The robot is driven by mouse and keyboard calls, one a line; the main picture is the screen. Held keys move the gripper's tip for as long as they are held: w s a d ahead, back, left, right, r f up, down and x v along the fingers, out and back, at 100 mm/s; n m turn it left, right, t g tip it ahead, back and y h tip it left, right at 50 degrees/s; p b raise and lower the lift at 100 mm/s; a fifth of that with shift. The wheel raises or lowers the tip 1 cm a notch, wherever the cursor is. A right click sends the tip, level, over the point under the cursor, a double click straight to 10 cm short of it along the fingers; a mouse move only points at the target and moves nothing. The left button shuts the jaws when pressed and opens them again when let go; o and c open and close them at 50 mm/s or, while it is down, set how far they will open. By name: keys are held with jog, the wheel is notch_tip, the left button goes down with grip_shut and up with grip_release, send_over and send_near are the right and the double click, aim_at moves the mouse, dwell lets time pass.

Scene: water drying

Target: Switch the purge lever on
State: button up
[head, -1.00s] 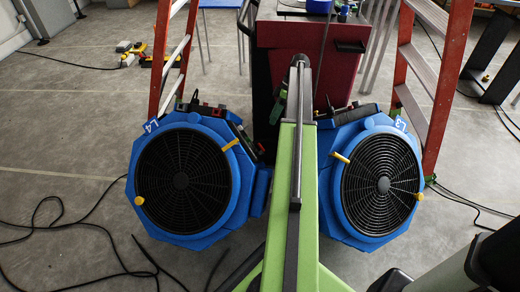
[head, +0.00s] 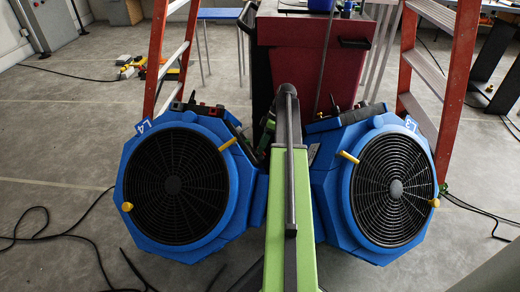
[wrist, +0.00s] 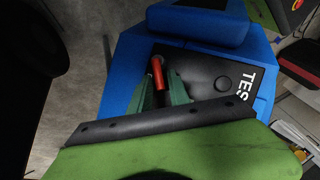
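The left blue machine (head: 238,205), labelled L4, and the right one (head: 330,195), labelled L3, have round black grilles and yellow knobs. A dark red cabinet (head: 335,75) stands behind. Orange ladders (head: 178,52) (head: 440,75) flank them. Black cables (head: 45,235) lie on the floor.

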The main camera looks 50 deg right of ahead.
grip_shut()
jog(key=shift+w+d+f+m+g+y+b, duration=0.25)
jog(key=shift+m+g+y+b, duration=0.2)
jog(key=shift+m, duration=0.35)
jog(key=shift+o, duration=1.6)
grip_release()
jog(key=shift+r, duration=0.1)
